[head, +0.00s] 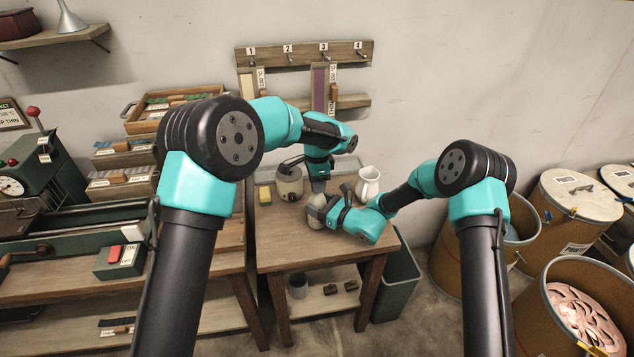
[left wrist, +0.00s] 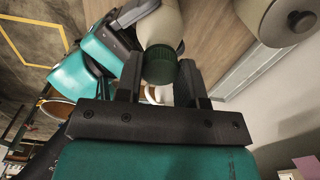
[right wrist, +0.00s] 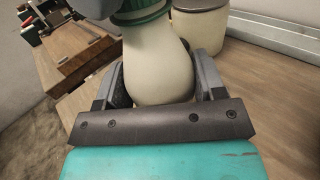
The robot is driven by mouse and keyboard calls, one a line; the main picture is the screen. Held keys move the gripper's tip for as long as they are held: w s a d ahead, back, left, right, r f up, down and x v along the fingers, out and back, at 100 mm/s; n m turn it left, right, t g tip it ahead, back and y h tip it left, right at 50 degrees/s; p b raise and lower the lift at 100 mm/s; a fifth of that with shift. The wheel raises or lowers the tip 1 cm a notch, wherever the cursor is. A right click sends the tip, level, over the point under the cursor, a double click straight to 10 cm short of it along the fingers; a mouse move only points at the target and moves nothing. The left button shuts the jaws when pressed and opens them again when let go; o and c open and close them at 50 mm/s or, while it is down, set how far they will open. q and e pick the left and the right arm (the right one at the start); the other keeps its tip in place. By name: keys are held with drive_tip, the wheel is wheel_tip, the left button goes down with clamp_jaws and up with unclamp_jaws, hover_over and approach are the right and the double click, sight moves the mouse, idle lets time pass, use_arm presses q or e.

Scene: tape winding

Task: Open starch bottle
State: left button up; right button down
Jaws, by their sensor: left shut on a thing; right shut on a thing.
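The starch bottle is cream with a green cap and stands on the small wooden table; its body (head: 316,214) shows between my grippers in the head view. My right gripper (right wrist: 160,88) is shut around the cream bottle body (right wrist: 157,62) from the side. My left gripper (left wrist: 163,72) is at the bottle's top, its fingers shut on either side of the green cap (left wrist: 160,66). The cream body (left wrist: 162,25) also shows beyond the cap in the left wrist view. The green cap is partly hidden in the right wrist view by my left gripper.
A cream lidded pot (head: 289,183) stands just left of the bottle, with a yellow sponge (head: 264,195) beside it. A white jug (head: 368,184) stands at the right. The table's front (head: 282,240) is clear.

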use_arm(q)
drive_tip(key=n, duration=1.1)
drive_tip(key=shift+n, duration=0.4)
drive_tip(key=n, duration=0.3)
drive_tip(key=shift+n, duration=0.4)
drive_tip(key=n, duration=0.7)
drive_tip(key=shift+n, duration=0.4)
drive_tip(key=n, duration=0.3)
drive_tip(key=shift+n, duration=0.4)
drive_tip(key=n, duration=0.3)
drive_tip(key=shift+r+n, duration=0.1)
drive_tip(key=shift+n, duration=0.2)
